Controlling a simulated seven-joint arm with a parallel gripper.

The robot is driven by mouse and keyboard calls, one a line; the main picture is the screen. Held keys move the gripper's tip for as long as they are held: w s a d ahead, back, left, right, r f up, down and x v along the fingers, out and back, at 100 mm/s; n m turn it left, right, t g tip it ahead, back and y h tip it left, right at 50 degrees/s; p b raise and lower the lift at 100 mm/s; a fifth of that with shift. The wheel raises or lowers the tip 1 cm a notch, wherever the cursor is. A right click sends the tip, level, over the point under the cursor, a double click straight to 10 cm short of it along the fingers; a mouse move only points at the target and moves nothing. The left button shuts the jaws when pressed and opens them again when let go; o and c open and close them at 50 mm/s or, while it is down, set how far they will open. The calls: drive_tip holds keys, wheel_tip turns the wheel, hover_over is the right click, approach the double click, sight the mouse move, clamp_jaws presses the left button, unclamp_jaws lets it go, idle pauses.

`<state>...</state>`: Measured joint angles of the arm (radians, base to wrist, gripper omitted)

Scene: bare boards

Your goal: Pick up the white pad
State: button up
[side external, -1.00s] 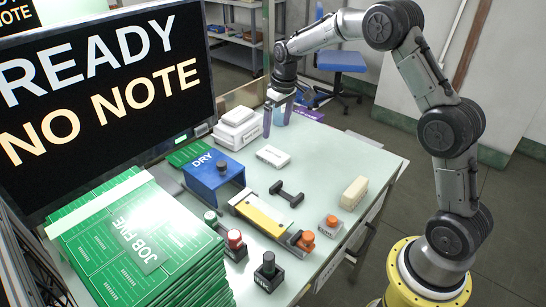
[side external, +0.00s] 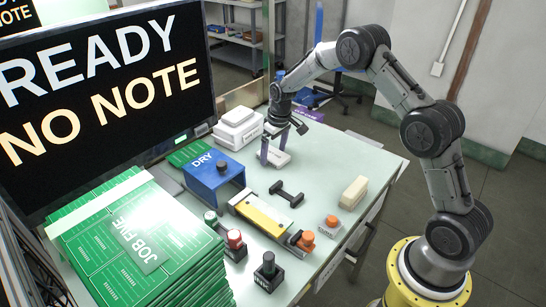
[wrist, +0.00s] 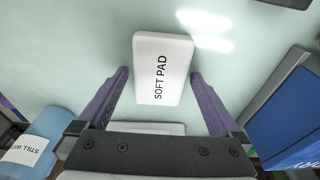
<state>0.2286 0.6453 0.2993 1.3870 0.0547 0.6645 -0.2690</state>
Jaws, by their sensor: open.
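The white pad (side external: 281,159), a flat rounded block, lies on the pale table behind the blue DRY box. In the wrist view the white pad (wrist: 165,62) shows its "SOFT PAD" lettering and lies ahead between the fingers. My gripper (side external: 275,150) is over the pad, pointing down, and partly hides it in the side view. In the wrist view my gripper (wrist: 160,75) is open, with one purple finger on each side of the pad and visible gaps. I cannot tell how high the fingertips are above the table.
A stack of white blocks (side external: 236,131) stands left of my gripper. The blue DRY box (side external: 213,177) is nearer the camera, with a dark handle (side external: 287,193) beside it. A blue cylinder (wrist: 38,140) shows in the wrist view. A cream block (side external: 353,192) sits at the right edge.

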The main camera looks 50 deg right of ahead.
drive_tip(key=shift+c, duration=0.3)
drive_tip(key=c, duration=1.1)
drive_tip(key=shift+r, duration=0.1)
